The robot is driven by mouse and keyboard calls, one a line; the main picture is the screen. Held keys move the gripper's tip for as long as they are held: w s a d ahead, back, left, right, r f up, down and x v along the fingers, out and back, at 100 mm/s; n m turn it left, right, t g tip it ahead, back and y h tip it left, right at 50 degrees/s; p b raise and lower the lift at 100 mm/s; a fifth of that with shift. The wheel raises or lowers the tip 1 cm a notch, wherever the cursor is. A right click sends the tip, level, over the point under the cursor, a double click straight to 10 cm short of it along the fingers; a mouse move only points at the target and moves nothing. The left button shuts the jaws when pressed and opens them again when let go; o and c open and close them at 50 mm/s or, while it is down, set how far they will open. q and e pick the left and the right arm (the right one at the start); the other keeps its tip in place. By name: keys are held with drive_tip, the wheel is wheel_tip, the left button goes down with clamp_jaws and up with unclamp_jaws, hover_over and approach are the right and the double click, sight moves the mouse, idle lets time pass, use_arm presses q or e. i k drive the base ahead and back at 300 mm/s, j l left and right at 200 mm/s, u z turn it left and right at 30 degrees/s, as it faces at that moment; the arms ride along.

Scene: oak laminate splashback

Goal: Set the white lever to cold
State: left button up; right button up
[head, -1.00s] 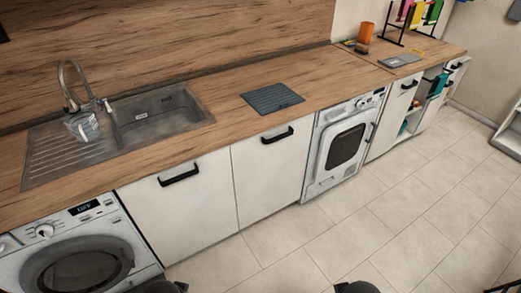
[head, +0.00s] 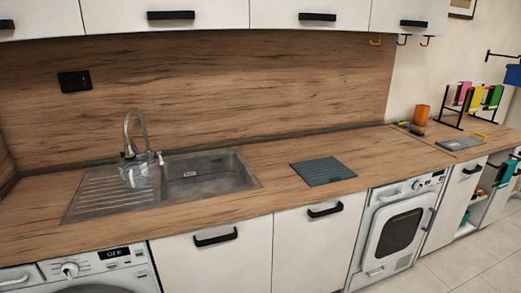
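The metal gooseneck tap (head: 136,130) stands at the back of the grey sink (head: 208,176), on the left part of the worktop. A small white-tipped lever (head: 159,157) sits at the right side of the tap's base; it is too small to tell its exact setting. A dark part (head: 126,154) is on the left side of the base. A clear glass vessel (head: 134,175) stands by the tap at the drainboard and hides part of the base. Neither of my grippers is in view.
A washing machine (head: 92,268) is under the counter at left, a second white machine (head: 398,230) at right. A dark ribbed mat (head: 323,170) lies right of the sink. A black socket (head: 74,81) is on the splashback. Wall cabinets (head: 210,14) hang above.

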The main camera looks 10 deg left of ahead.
sight(158, 152)
drive_tip(key=u, duration=1.25)
